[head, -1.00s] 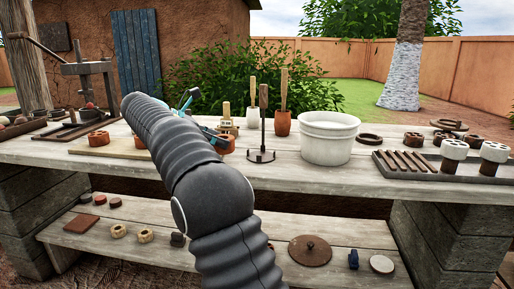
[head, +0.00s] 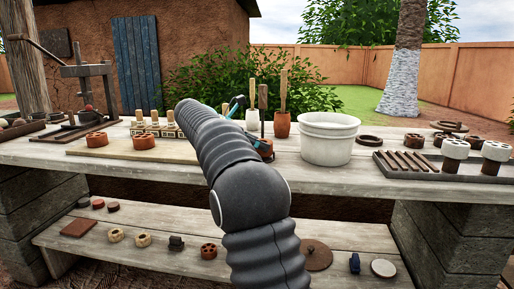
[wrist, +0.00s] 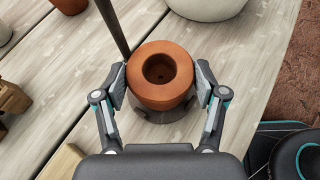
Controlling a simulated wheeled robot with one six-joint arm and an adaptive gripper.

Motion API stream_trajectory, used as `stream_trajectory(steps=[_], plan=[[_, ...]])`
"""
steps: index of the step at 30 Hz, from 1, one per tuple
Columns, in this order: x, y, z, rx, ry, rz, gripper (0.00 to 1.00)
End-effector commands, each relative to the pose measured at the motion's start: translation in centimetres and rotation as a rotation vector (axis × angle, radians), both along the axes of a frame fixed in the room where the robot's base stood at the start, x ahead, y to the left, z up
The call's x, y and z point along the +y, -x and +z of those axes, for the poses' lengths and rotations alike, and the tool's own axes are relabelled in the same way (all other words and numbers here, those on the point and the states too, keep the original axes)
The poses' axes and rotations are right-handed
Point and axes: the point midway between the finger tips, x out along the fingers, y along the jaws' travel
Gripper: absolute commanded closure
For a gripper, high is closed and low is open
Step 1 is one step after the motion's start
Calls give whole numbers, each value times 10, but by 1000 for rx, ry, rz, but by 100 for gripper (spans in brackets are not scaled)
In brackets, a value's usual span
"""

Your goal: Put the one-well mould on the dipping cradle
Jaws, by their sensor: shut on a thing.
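The one-well mould (wrist: 147,92), a round orange-brown block with a single hole, is between the fingers of my gripper (wrist: 161,80) in the wrist view. In the head view the mould (head: 265,147) shows partly, beyond my arm. The dipping cradle (wrist: 166,117) has a dark flat base, partly visible under the mould, and a dark upright rod (wrist: 113,28) just left of the mould. Its rod (head: 262,122) also shows in the head view, while its base is hidden there. I cannot tell whether the mould touches the cradle.
A white tub (head: 328,142) stands right of the cradle. Clay pots with wooden handles (head: 282,125) stand behind it. A dark tray (head: 425,168) with bars lies at far right.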

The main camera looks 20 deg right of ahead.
Motion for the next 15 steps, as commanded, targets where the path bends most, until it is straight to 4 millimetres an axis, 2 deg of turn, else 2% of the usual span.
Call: stream_trajectory(steps=[14, 15], plan=[[0, 0, -8, -1, 1, 0, 73], [0, 0, -8, -1, 0, 0, 19]])
